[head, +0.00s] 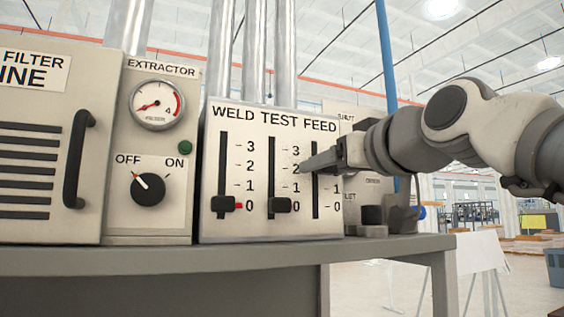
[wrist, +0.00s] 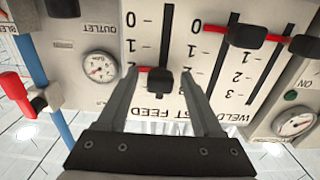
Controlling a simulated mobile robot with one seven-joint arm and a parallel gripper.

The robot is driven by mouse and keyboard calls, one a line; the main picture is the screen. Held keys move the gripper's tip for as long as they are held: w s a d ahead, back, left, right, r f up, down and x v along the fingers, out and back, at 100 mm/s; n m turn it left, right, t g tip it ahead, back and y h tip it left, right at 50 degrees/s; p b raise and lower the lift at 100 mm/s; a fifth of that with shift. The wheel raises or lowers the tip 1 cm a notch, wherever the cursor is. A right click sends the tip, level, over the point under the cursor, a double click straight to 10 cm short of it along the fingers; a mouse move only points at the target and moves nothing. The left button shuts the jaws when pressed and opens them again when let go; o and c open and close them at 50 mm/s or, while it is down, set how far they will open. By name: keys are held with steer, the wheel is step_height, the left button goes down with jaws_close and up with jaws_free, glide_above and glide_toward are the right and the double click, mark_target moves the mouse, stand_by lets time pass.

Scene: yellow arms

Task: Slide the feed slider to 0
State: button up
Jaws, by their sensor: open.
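The grey WELD TEST FEED panel (head: 272,118) has three vertical slots with black sliders. My gripper (wrist: 160,75) is open, with one finger on each side of the feed slider; contact cannot be told. In the head view my gripper (head: 318,161) covers the feed slider, in front of the slot (head: 315,200). The weld slider (head: 223,204) and test slider (head: 280,205) are at 0.
Left of the panel is the extractor box with a gauge (head: 158,105) and a black knob (head: 149,189). The outlet unit, with its gauge (wrist: 100,66) and red-handled valve (wrist: 14,92), is on the other side. The grey bench (head: 180,258) runs below.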

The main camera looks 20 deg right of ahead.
steer(key=shift+w, duration=0.4)
steer(key=shift+c, duration=0.3)
jaws_close()
stand_by(0.9)
